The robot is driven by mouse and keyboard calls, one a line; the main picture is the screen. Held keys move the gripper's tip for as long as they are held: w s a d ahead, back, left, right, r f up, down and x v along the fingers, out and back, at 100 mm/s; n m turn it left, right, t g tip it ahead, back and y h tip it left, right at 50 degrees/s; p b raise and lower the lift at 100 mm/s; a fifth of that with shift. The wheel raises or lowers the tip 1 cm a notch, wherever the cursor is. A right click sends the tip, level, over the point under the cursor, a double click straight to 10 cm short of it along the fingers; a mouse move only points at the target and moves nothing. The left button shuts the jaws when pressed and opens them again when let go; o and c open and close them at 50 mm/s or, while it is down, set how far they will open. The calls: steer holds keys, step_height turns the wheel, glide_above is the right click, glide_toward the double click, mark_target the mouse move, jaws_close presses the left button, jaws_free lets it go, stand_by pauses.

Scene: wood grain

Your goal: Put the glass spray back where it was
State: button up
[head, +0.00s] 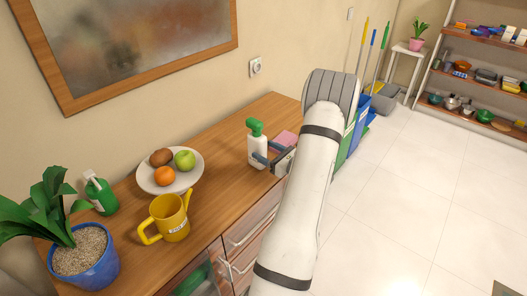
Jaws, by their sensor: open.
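The glass spray, a white bottle with a green spray head (256,145), stands upright on the wooden sideboard (215,150) near its right part. My gripper (264,163) is at the bottle's lower right side, with its dark fingers level with the lower body. The fingers are open; whether they touch the bottle cannot be told. My arm comes in from the lower right. A pink item (285,140) lies just behind the gripper and is partly hidden.
A fruit plate (150,181), a yellow watering can (168,217), a green pump bottle (101,194) and a potted plant (85,262) stand to the left. A framed mirror (68,102) hangs on the wall.

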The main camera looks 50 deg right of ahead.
steer(key=s+b, duration=0.2)
steer(key=s, duration=0.9)
steer(key=w+a+r+n+g+y, duration=0.25)
steer(key=a+n, duration=0.25)
steer(key=a, duration=0.3)
steer(key=w+a+r+n+g+y, duration=0.2)
steer(key=w+a+n+g+y, duration=0.15)
steer(key=a, duration=0.35)
steer(key=w+a+r+n+g+y, duration=0.25)
steer(key=a+n+g, duration=0.2)
steer(key=a, duration=0.35)
steer(key=s+a+r+n+g+h, duration=0.2)
steer(key=s+a+n+h, duration=0.3)
steer(key=a+n, duration=0.3)
steer(key=s+a+r+n+g+h, duration=0.3)
steer(key=s+a+n, duration=0.4)
steer(key=n, duration=0.7)
steer(key=shift+a+r+h, duration=0.65)
steer(key=shift+a+h, duration=0.3)
steer(key=shift+h, duration=0.1)
